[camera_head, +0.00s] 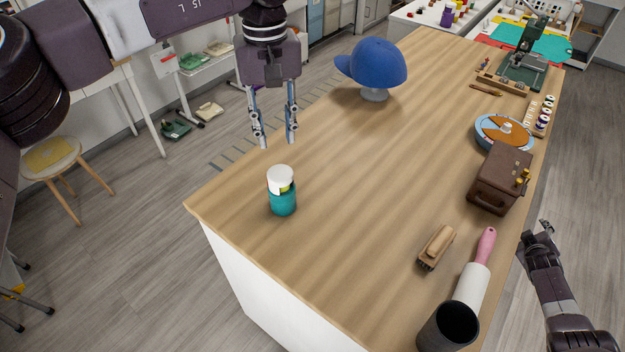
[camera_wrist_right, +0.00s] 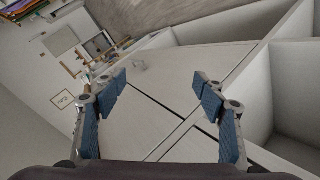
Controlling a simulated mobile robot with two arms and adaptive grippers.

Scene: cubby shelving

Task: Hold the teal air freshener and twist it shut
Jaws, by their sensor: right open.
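The teal air freshener (camera_head: 283,198) stands upright near the left corner of the wooden table. Its white top (camera_head: 280,178) looks tilted, with a yellowish part showing between it and the teal body. My left gripper (camera_head: 277,143) points down above and just behind the air freshener, its fingers apart and empty, not touching it. My right gripper (camera_head: 543,229) is low beyond the table's right edge, far from the air freshener. In the right wrist view, the right gripper (camera_wrist_right: 165,95) has its blue-padded fingers wide apart with nothing between them.
The wooden table (camera_head: 340,200) is clear around the air freshener. A blue cap (camera_head: 375,64) on a stand is behind. Along the right side are a brown box (camera_head: 499,180), a brush (camera_head: 436,248), a lint roller (camera_head: 473,283) and a black cup (camera_head: 447,328).

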